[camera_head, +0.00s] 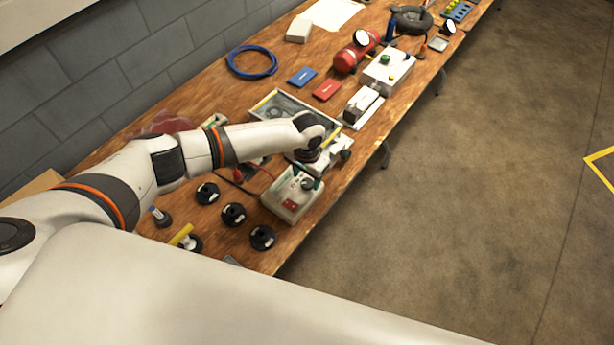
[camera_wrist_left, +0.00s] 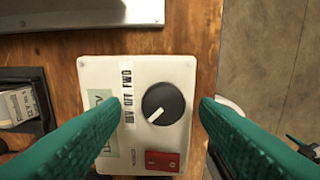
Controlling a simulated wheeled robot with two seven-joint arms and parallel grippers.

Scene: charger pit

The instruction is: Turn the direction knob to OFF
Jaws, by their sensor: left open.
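The direction knob (camera_wrist_left: 163,103) is a round black dial with a white pointer line. It sits on a white control box (camera_wrist_left: 185,70) beside a strip label (camera_wrist_left: 127,95) reading REV, OFF, FWD. The pointer slants down-left, toward the REV end. In the head view, the box (camera_head: 281,203) stands near the table's front edge, with the knob (camera_head: 307,184) partly under my arm. My left gripper (camera_wrist_left: 160,104) is open, its green fingers on either side of the knob, with gaps between them and it. My right gripper is not in view.
A red rocker switch (camera_wrist_left: 162,161) is on the box below the knob. Several black round parts (camera_head: 233,214) stand left of the box. A grey tray (camera_head: 268,100) lies behind my wrist. Open floor (camera_head: 440,200) is right of the table.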

